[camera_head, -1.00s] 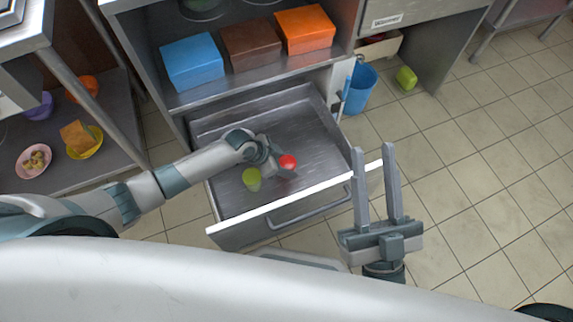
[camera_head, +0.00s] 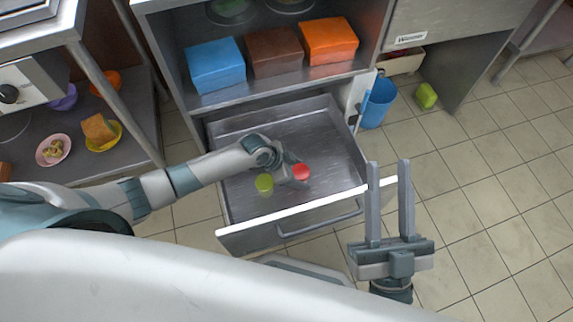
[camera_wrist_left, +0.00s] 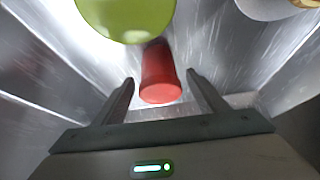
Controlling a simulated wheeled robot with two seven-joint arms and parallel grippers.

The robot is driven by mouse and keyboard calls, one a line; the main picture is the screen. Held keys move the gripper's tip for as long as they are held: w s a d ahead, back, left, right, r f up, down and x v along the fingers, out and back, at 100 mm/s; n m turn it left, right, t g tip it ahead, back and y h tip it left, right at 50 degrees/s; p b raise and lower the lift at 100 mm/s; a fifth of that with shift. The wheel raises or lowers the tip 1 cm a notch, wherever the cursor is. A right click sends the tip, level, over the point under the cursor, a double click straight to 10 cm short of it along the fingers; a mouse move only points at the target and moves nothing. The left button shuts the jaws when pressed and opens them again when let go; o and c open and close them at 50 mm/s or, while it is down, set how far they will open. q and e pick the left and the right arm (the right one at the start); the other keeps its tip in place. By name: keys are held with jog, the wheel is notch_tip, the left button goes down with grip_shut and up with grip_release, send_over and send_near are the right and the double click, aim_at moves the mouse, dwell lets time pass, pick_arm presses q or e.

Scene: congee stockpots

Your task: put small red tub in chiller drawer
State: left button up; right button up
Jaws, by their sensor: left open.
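The small red tub (camera_head: 301,173) is inside the open chiller drawer (camera_head: 325,125), close to the fingers of my left gripper (camera_head: 293,168). In the left wrist view the red tub (camera_wrist_left: 160,75) lies between the two spread fingers of the left gripper (camera_wrist_left: 160,78), with gaps at both sides. The left gripper is open and reaches down into the drawer. My right gripper (camera_head: 388,165) is open and empty, outside the drawer's front right corner.
A green tub (camera_head: 264,184) is in the drawer left of the red one; it also shows in the left wrist view (camera_wrist_left: 125,15). Blue (camera_head: 216,66), brown (camera_head: 275,52) and orange (camera_head: 329,41) boxes sit on the shelf above. A blue bin (camera_head: 379,102) stands right of the drawer.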

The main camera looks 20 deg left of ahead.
pick_arm(q)
jog(key=p+v, duration=0.3)
jog(key=v, duration=0.8)
jog(key=shift+r, duration=0.15)
pick_arm(e)
jog(key=w+f+g+h, duration=0.2)
jog(key=f+g, duration=0.5)
jog(key=f, duration=0.4)
jog(key=shift+w+d+f, duration=0.15)
jog(key=shift+w+d, duration=0.1)
jog(key=shift+w, duration=0.65)
pick_arm(q)
jog(key=shift+s+a, duration=0.1)
